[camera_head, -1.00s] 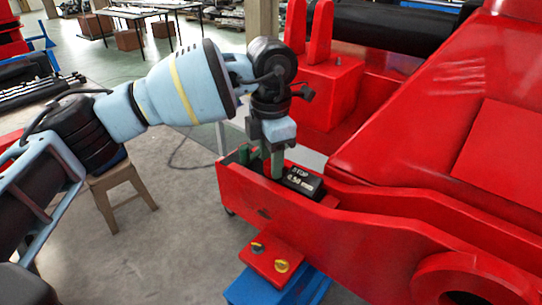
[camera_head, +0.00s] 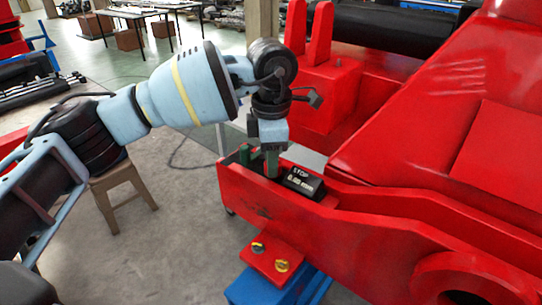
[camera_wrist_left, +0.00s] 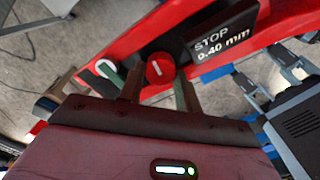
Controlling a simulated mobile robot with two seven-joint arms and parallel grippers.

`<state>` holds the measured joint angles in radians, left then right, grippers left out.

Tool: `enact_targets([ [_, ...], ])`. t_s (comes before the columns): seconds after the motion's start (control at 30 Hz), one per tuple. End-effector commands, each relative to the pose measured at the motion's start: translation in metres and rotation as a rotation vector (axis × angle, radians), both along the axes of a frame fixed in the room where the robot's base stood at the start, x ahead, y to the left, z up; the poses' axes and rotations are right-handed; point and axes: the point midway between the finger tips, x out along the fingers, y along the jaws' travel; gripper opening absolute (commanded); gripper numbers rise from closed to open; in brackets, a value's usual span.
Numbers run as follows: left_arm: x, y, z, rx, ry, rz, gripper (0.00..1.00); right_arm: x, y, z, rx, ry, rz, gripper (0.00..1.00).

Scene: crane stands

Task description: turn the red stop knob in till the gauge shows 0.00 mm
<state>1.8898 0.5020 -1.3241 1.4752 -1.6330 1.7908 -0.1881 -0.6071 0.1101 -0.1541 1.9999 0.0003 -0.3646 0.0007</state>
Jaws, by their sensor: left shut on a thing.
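The red stop knob (camera_wrist_left: 160,68) shows in the left wrist view as a round red cap with a white line across it. My left gripper (camera_wrist_left: 158,90) has its fingers on either side of the knob and is shut on it. In the head view the same gripper (camera_head: 272,165) points down into the red frame and hides the knob. The black gauge (camera_wrist_left: 222,41) beside the knob reads STOP 0.40 mm. It also shows in the head view (camera_head: 303,183), right of the fingers, where its digits are small.
A green knob-like part with a pale mark (camera_wrist_left: 108,70) sits close on the left of the fingers. The red frame's walls (camera_head: 270,207) surround the work spot. Yellow and grey bolts sit on a red plate (camera_head: 272,262) below. A wooden stool (camera_head: 122,192) stands on the floor at left.

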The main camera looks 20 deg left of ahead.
Motion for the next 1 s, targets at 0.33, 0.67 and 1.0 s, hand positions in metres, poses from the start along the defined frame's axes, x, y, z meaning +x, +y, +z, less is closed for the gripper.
enact_targets([
  [0.33, 0.0006, -0.0002, -0.0007, -0.001, 0.002, -0.33, 0.11, 0.0027, -0.0002, 0.0005, -0.001, -0.005, 0.0, 0.36],
  [0.67, 0.0018, -0.0004, -0.0012, -0.001, 0.001, -0.643, 0.11, 0.0056, -0.0002, -0.0024, -0.001, -0.008, 0.0, 0.36],
  [1.0, 0.0026, -0.0007, -0.0017, 0.0, 0.002, -0.966, 0.11, 0.0003, 0.0, -0.0088, 0.0, 0.006, 0.001, 0.36],
])
